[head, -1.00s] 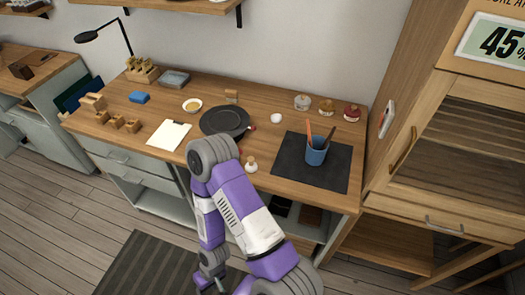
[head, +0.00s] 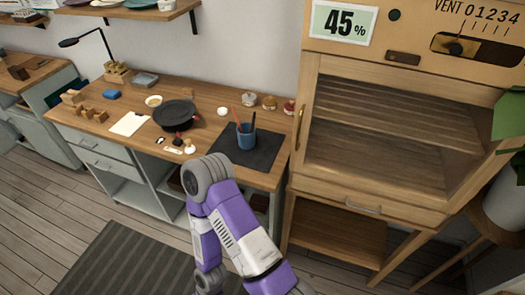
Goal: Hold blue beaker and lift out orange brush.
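The blue beaker (head: 246,139) stands upright on a dark mat (head: 264,154) near the right end of the wooden worktable. An orange brush (head: 238,127) leans in it, its top sticking out to the left, and a darker stick (head: 253,122) leans beside it. One purple and grey arm of mine rises from the bottom middle, in front of the table and short of the beaker. Neither gripper's fingers show in this view.
A black round plate (head: 174,114), a white sheet (head: 130,123) and small jars (head: 269,103) are on the table (head: 88,122). A wooden cabinet (head: 385,130) with a slatted shelf stands close to its right end. A plant is at the far right.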

